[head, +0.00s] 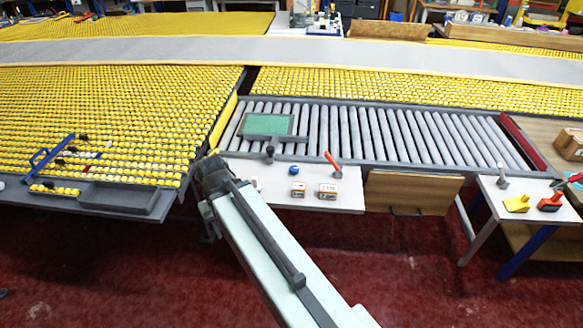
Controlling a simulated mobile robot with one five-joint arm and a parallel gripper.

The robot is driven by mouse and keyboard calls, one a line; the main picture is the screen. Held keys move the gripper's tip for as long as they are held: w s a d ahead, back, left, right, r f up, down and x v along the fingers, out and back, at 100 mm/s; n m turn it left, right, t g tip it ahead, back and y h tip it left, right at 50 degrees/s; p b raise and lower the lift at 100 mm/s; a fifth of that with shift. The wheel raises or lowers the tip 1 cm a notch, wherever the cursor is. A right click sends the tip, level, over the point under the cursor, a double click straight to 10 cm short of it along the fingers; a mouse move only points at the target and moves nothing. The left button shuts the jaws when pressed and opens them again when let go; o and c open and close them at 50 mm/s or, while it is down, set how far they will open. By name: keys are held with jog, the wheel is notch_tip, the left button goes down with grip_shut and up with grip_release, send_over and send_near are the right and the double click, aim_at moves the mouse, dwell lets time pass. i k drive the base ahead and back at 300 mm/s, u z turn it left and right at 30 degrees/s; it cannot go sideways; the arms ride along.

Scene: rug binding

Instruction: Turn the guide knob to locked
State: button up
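Several knob- or lever-like parts show, and I cannot tell for sure which is the guide knob. A dark knob on a short post (270,154) stands at the back left of a small white table (350,200). A round blue knob (294,170) sits in front of it, and an orange-handled lever (331,161) leans at the table's back edge. A grey lever (502,180) stands on the white table at the right. My gripper (213,158) is at the far end of my arm, left of the small table and apart from these parts. Its fingers are too small and dark to read.
A grey roller conveyor (400,160) runs behind the small table, with a green framed panel (266,125) on it. Two small boxes (299,189) (327,190) sit on the small table. A table of yellow rollers (120,110) fills the left. Red floor (430,275) is open in front.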

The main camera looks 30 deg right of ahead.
aim_at(294, 170)
jog(key=i, duration=1)
